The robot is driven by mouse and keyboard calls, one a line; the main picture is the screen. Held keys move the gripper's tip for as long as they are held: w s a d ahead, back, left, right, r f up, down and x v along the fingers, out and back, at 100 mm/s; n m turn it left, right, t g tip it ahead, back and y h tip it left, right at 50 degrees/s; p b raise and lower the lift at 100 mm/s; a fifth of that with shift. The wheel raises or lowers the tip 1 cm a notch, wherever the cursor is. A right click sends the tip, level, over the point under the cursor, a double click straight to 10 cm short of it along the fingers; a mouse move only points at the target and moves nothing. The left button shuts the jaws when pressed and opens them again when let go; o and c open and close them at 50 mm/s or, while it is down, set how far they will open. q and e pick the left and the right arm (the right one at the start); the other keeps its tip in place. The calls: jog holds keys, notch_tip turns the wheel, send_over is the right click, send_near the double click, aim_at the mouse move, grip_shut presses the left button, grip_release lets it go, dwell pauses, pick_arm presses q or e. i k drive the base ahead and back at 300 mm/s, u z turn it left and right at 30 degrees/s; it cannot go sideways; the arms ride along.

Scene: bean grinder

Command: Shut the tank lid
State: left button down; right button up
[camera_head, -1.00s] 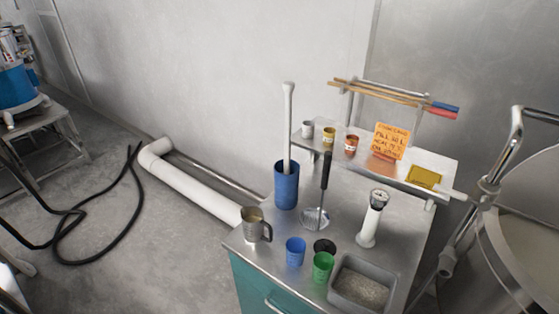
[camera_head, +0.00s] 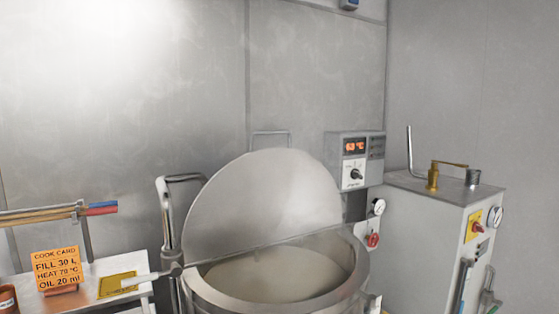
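The tank (camera_head: 356,286) is a round steel vessel at the bottom middle of the head view, with pale contents inside. Its lid (camera_head: 262,200) is a round grey disc, raised and tilted back at the rear of the rim, so the tank stands open. A bent metal tube handle (camera_head: 165,215) rises at the tank's left side. Neither of my grippers is in the picture.
A control box (camera_head: 354,160) reading about 63 °C is behind the tank at right. A grey cabinet (camera_head: 430,235) with a gauge and a brass valve stands further right. At left is a shelf (camera_head: 140,289) with an orange cook card (camera_head: 56,270).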

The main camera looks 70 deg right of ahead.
aim_at(201, 239)
jog(key=z, duration=3.05)
jog(key=i, duration=0.15)
jog(key=u, duration=0.7)
